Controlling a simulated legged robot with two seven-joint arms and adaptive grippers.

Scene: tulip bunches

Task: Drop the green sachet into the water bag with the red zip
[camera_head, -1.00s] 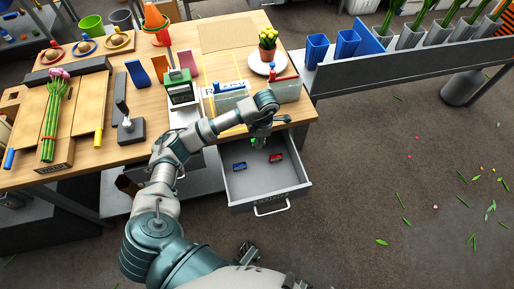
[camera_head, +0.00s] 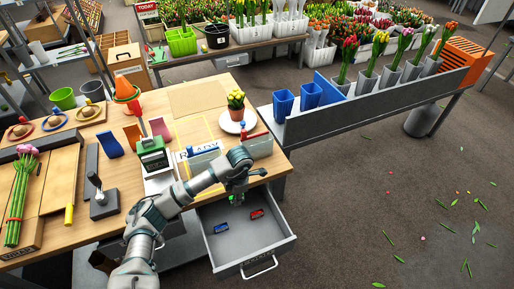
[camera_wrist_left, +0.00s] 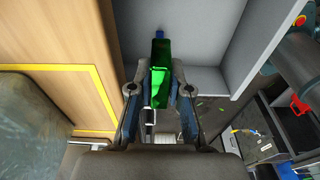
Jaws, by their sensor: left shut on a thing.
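My left gripper (camera_head: 236,190) is shut on the green sachet (camera_head: 233,198), over the open drawer near the table's front edge. In the left wrist view the green sachet (camera_wrist_left: 162,88) is upright between the two fingers (camera_wrist_left: 161,80). The water bag with the red zip (camera_head: 259,148) stands on the table near its right front edge, just beyond the gripper. Another bag, with a blue zip (camera_head: 204,149), stands to its left, partly behind my arm. My right gripper is not in view.
The open drawer (camera_head: 270,249) holds a blue sachet (camera_head: 221,228) and a red sachet (camera_head: 257,214). A green device (camera_head: 152,154) is left of my arm. A wooden rack with tulips (camera_head: 20,200) lies farther left.

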